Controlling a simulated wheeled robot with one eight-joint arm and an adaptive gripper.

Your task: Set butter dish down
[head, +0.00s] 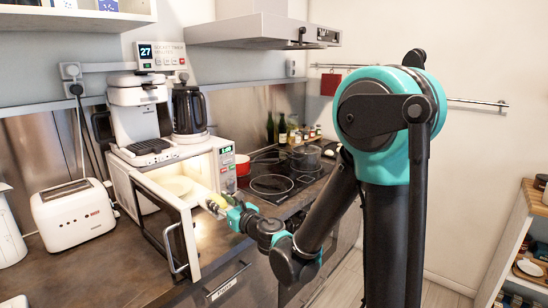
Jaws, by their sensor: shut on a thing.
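My gripper (226,208) is at the right side of the open microwave's front, at the end of my teal and black arm. It is shut on a small, pale yellowish thing, which looks like the butter dish (214,202). The dish is small in view and partly hidden by the gripper, so its lid and tilt cannot be told. It is held at the microwave mouth. The white microwave (204,158) has its door (190,243) swung open toward the front. A round pale plate (177,186) shows in its lit inside.
A coffee maker (137,105) and black kettle (188,108) stand on the microwave. A white toaster (73,213) is at left. Bare counter (95,268) lies in front of the toaster.

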